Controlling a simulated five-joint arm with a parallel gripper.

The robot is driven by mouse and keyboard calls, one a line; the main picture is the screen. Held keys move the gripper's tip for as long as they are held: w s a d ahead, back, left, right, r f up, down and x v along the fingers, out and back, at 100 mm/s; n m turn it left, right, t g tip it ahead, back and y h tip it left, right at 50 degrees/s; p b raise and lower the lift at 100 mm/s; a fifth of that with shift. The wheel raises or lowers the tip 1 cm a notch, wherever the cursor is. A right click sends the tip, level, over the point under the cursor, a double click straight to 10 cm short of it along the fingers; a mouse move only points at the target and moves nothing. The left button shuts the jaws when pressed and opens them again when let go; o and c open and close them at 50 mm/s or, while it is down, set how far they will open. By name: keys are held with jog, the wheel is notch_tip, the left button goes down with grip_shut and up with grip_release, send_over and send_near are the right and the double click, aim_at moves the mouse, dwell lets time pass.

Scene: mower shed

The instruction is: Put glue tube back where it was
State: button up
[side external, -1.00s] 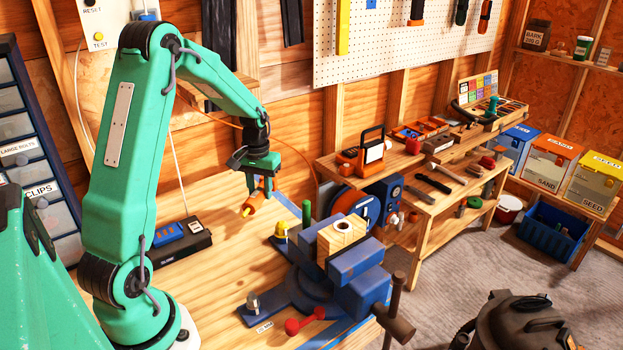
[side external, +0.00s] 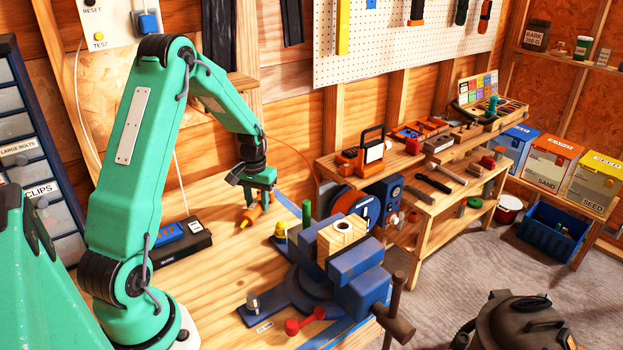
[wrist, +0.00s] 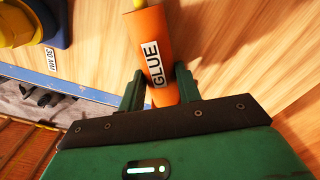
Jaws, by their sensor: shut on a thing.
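The orange glue tube (side external: 252,213) with a yellow nozzle is in my gripper (side external: 260,196), over the back of the wooden workbench (side external: 222,275). In the side view the tube is tilted, nozzle down and to the left. I cannot tell whether it touches the bench. In the wrist view, the tube (wrist: 152,45) with its white GLUE label lies between the two green fingers of my gripper (wrist: 158,80), which are shut on it. Its nozzle points to the top edge of that view.
A blue vise (side external: 360,292) holding a wooden block (side external: 341,238) stands to the right. A yellow-topped item (side external: 281,231) and a green post (side external: 306,213) are close to the tube's right. A dark charger box (side external: 183,240) sits left. The bench front is mostly clear.

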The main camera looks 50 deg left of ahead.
aim_at(257, 201)
jog(key=shift+f, duration=0.15)
jog(key=o, duration=0.7)
notch_tip(257, 201, up, 12)
jog(key=shift+r, duration=0.2)
dwell(0.5)
jog(key=shift+d, duration=0.1)
dwell(0.4)
